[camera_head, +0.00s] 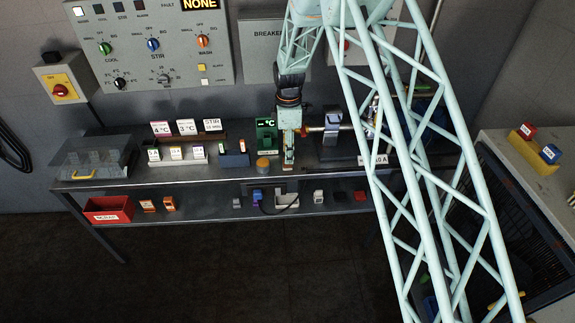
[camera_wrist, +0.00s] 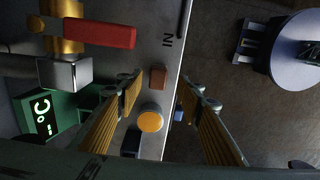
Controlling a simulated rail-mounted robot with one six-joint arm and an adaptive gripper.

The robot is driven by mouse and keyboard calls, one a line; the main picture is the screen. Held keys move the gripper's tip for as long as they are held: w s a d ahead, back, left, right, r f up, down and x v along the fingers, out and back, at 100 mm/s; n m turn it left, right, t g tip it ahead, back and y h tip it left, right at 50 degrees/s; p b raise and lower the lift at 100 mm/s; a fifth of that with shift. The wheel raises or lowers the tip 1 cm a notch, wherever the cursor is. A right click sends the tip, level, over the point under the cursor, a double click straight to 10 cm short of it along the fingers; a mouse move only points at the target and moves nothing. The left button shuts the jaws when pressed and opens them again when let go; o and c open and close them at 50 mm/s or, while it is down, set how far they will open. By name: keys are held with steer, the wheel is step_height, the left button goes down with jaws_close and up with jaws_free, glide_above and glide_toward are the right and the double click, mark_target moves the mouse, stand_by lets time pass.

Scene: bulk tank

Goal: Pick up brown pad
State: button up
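The brown pad (camera_wrist: 157,77) is a small brown block in the wrist view. It lies on the grey bench top close to the edge, beside the lettering "IN". My gripper (camera_wrist: 162,88) is open, with its two yellow ribbed fingers apart and nothing held between them. The pad appears between the fingertips in that view, beyond them; the height gap is hard to judge. In the head view my gripper (camera_head: 289,160) points down over the bench front, and I cannot make out the pad there for certain.
An orange-topped round item (camera_wrist: 150,121) stands near the pad. A green display box (camera_wrist: 42,115) and a red-handled brass valve (camera_wrist: 98,33) are to the left. The bench (camera_head: 225,178) also holds label cards and a clear case (camera_head: 95,157). A red bin (camera_head: 108,209) sits below.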

steer(key=shift+f, duration=0.1)
steer(key=shift+w+a+f+b, duration=0.1)
steer(key=shift+f+b, duration=0.15)
steer(key=shift+f, duration=1.05)
steer(key=shift+w+a+f+b, duration=0.1)
steer(key=shift+f+b, duration=0.1)
steer(key=shift+f, duration=1.05)
steer(key=shift+c, duration=0.7)
steer(key=c, duration=0.7)
